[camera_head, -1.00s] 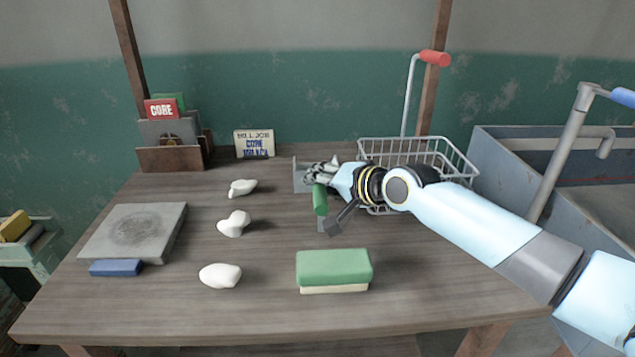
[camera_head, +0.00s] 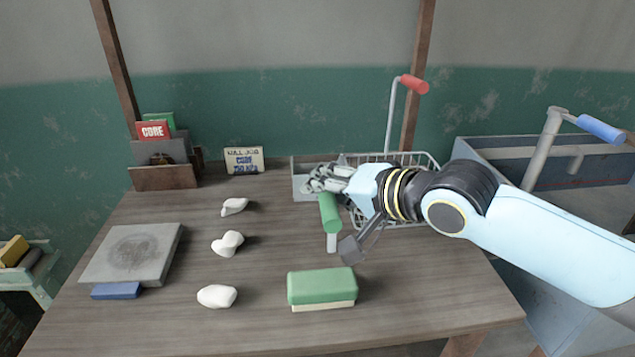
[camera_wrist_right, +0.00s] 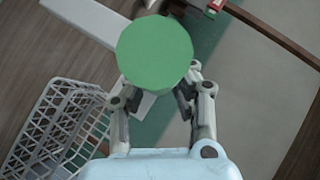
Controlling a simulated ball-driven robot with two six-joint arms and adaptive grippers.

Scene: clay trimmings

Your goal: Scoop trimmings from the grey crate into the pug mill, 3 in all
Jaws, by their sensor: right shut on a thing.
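My right gripper (camera_head: 326,180) is shut on a tool with a thick green handle (camera_head: 330,212), above the back middle of the table. In the right wrist view the round handle end (camera_wrist_right: 154,54) sits between the fingers. A pale grey metal piece (camera_head: 302,186) beside the fingers appears to be the tool's pan; whether it holds anything cannot be told. Three white lumps (camera_head: 234,206), (camera_head: 228,243), (camera_head: 217,296) lie apart on the left of the table. I cannot tell which container is the grey crate or identify the pug mill. My left gripper is out of view.
A wire basket (camera_head: 428,160) stands behind my right arm and shows in the wrist view (camera_wrist_right: 62,122). A green-and-cream block (camera_head: 322,288), a grey slab (camera_head: 132,254) and a blue block (camera_head: 116,291) lie on the table. A grey-blue trough (camera_head: 480,146) stands at right.

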